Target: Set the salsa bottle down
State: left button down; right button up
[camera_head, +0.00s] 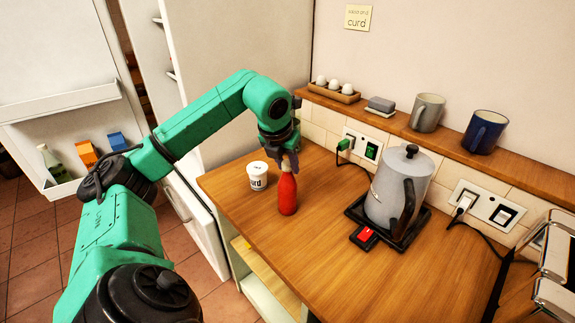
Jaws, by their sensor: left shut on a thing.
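The red salsa bottle (287,194) is upright at the left part of the wooden counter (330,262). Its base appears to be at the counter top, but I cannot tell whether it touches. My left gripper (289,163) comes down from above and is shut on the bottle's top, which its fingers partly hide. A white curd tub (258,176) stands on the counter just left of the bottle, apart from it. My right gripper is not in view.
A grey kettle (398,187) on a black base with a red switch (366,236) stands right of the bottle. A wooden ledge (455,147) behind holds mugs and an egg tray (333,92). The open fridge is at left. The counter's front middle is clear.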

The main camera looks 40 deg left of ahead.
pick_arm(q)
jog(key=shift+f, duration=0.1)
jog(key=c, duration=0.5)
grip_release()
jog(key=shift+c, duration=0.2)
jog(key=shift+r, duration=0.3)
jog(key=p+v, duration=0.1)
jog(key=v, duration=1)
jog(key=shift+s+r, duration=0.2)
jog(key=shift+r, duration=0.15)
